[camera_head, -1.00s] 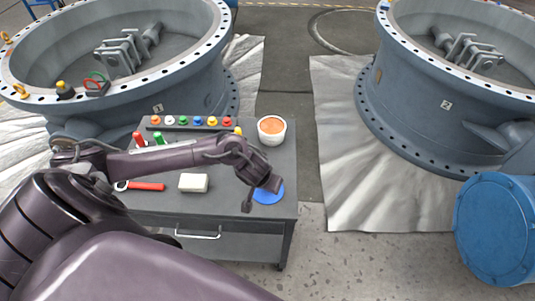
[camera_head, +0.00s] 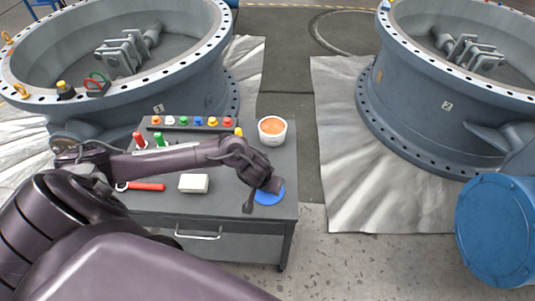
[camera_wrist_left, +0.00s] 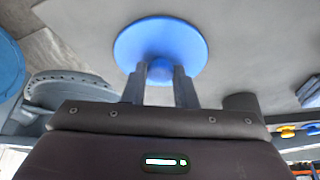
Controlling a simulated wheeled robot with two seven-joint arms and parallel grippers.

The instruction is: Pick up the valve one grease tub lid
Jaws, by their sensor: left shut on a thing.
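The blue grease tub lid (camera_head: 268,194) is at the right front of the grey cart top. In the left wrist view the lid (camera_wrist_left: 160,42) is a round blue disc with a knob in its middle. My left gripper (camera_wrist_left: 159,75) has its two fingers on either side of that knob and is shut on it. In the head view my left gripper (camera_head: 270,186) hides part of the lid. I cannot tell whether the lid rests on the cart top. The white tub (camera_head: 272,131) with orange grease stands open at the cart's back right corner. My right gripper is not in view.
The grey cart (camera_head: 225,208) also holds a white block (camera_head: 194,183), a red-handled tool (camera_head: 146,186) and a rack of coloured knobs (camera_head: 190,124). Large valves stand behind, valve one (camera_head: 165,104) at left and valve two (camera_head: 445,107) at right. A blue drum-like part (camera_head: 495,230) is at right.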

